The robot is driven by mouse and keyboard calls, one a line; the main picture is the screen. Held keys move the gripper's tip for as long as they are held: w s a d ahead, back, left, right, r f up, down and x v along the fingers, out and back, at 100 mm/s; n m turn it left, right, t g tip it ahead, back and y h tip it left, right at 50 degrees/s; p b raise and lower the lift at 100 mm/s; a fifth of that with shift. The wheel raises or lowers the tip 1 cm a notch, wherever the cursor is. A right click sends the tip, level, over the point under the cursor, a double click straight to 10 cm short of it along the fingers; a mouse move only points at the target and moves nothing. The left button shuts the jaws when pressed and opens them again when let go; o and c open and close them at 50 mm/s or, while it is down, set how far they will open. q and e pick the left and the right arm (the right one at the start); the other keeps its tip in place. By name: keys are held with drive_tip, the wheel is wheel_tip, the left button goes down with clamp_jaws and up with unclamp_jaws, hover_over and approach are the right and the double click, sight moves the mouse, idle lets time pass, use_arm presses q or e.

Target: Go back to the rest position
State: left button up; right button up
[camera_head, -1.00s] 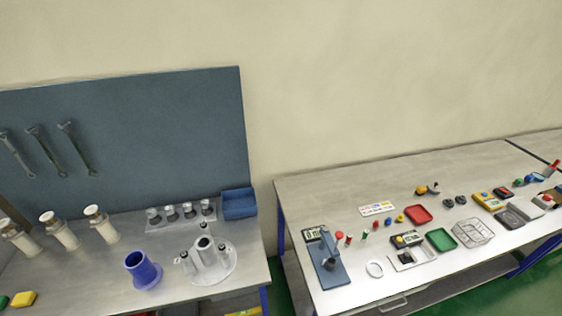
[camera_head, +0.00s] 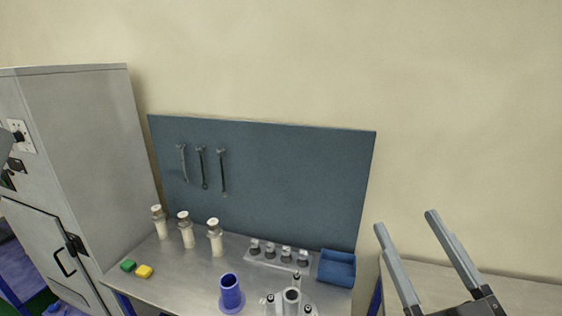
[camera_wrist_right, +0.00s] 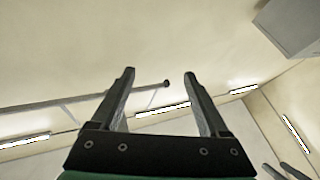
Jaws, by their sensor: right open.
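My right gripper (camera_head: 404,225) is open and empty at the lower right of the head view, raised in front of the wall and the right-hand table. Its two fingers point up and stand well apart. In the right wrist view the gripper (camera_wrist_right: 160,78) is also open, with nothing between its fingers and only wall, ceiling and lights beyond. My left gripper is not clearly seen in either view.
The left workbench (camera_head: 190,270) carries a blue flanged cylinder (camera_head: 231,292), a grey fixture (camera_head: 291,300), white-topped cylinders (camera_head: 187,232), small metal parts (camera_head: 271,252) and a blue bin (camera_head: 336,268). A grey cabinet (camera_head: 85,150) stands at left. The space before the wall is free.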

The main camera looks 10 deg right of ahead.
drive_tip(key=s+a+r+m+t, duration=0.1)
drive_tip(key=s+r+t, duration=0.25)
drive_tip(key=r, duration=0.45)
drive_tip(key=s+a+r+m+t, duration=0.1)
drive_tip(key=s+a+r+t, duration=0.1)
drive_tip(key=s+r, duration=0.45)
wheel_tip(320, 180, up, 14)
drive_tip(key=w+p, duration=0.1)
drive_tip(key=p, duration=1.2)
drive_tip(key=shift+w+d+f+g, duration=0.25)
drive_tip(key=shift+w+d+g, duration=0.1)
drive_tip(key=shift+w+g, duration=0.1)
